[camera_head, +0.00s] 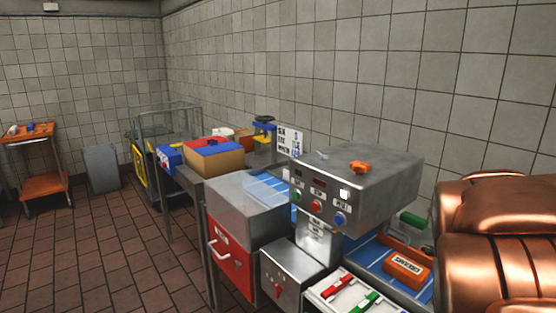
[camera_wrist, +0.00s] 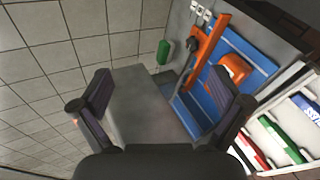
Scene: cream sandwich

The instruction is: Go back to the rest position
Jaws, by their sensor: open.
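My gripper (camera_wrist: 160,82) shows in the wrist view with its two dark fingers wide apart and nothing between them. It is above a grey metal machine top, which lies behind the fingers. I cannot tell the height above it. In the head view the gripper is not visible. The grey machine (camera_head: 365,177) with buttons on its front stands right of centre there, with a small orange thing (camera_head: 361,167) on top.
A blue conveyor (camera_head: 368,256) carries an orange box (camera_head: 406,268), also in the wrist view (camera_wrist: 233,69). A white tray (camera_head: 325,294) holds red and green items. A red-fronted cabinet (camera_head: 228,262) stands left of the machine. Tiled floor (camera_head: 110,245) is clear at left.

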